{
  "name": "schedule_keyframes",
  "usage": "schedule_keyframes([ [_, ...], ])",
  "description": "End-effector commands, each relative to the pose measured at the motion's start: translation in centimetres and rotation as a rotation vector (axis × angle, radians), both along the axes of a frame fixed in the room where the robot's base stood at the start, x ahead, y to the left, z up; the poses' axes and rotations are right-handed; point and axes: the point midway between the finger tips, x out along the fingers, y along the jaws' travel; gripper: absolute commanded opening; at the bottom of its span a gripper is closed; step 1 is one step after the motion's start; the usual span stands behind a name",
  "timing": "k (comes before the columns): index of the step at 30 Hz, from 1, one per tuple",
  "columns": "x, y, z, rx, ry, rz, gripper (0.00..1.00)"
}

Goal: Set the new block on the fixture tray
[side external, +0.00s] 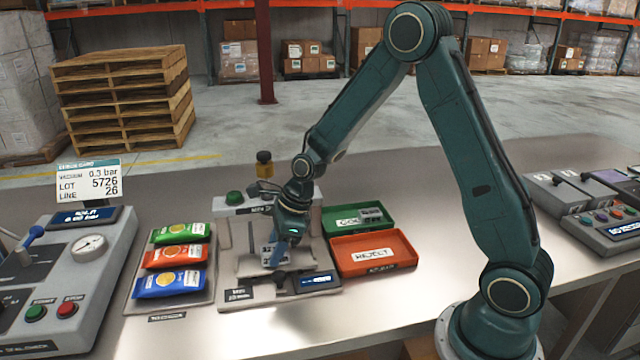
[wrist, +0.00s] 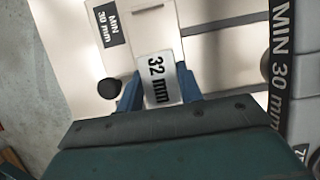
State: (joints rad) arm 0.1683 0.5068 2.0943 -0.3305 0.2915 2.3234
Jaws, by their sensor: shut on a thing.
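The block (wrist: 158,78), a light piece marked "32 mm", sits between the blue fingers of my gripper (wrist: 160,95) in the wrist view. My gripper (side external: 275,254) is shut on it and points down over the grey sealing station in the side view. There the block (side external: 268,254) is small and partly covered by the fingers. The fixture tray seems to be the pale plate (side external: 250,265) of that station, below and around the block; the wrist view shows a pale plate (wrist: 75,25) with a "MIN 30 mm" label. I cannot tell whether the block touches it.
A green tray (side external: 386,226) holding a small grey block and a red "REJECT" tray (side external: 405,262) stand right of the station. A tray of pouches (side external: 140,305) lies left. A black knob (wrist: 109,89) is close to my left finger in the wrist view.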

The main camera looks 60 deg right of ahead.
Motion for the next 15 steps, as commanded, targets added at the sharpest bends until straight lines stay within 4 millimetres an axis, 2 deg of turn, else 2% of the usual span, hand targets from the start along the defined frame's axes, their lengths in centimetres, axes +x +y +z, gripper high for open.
schedule_keyframes([
  [12,0.07,0.01,-0.29,0.0,-0.002,0.001,0.08],
  [13,0.05,0.01,-0.28,0.0,-0.002,0.001,0.42],
  [15,0.04,0.01,-0.27,0.0,-0.002,0.001,0.56],
])
